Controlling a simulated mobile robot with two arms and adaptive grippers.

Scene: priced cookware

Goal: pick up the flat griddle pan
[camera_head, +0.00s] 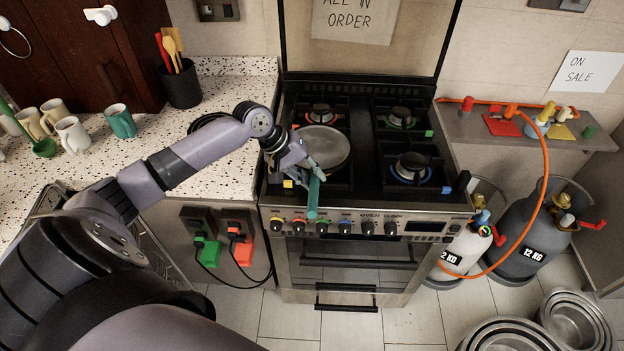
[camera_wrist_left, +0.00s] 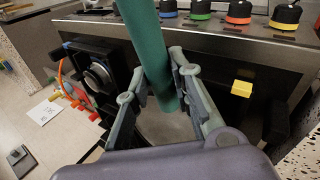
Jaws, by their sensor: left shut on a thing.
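The flat griddle pan (camera_head: 325,147) is a round grey disc on the left side of the black stove top (camera_head: 364,118), below the back left burner. Its teal handle (camera_head: 312,200) points toward the stove's front edge. My left gripper (camera_head: 315,172) reaches in from the left and is shut on the handle near the disc. In the left wrist view the teal handle (camera_wrist_left: 152,45) runs between the two fingers (camera_wrist_left: 160,75), and part of the grey disc (camera_wrist_left: 165,125) shows beyond them. I cannot tell whether the pan is lifted off the grate. My right gripper is not in view.
Several mugs (camera_head: 72,135) and a black utensil pot (camera_head: 181,87) stand on the speckled counter at left. Gas cylinders (camera_head: 520,235) with an orange hose stand right of the stove. Steel pots (camera_head: 575,322) sit on the floor at lower right.

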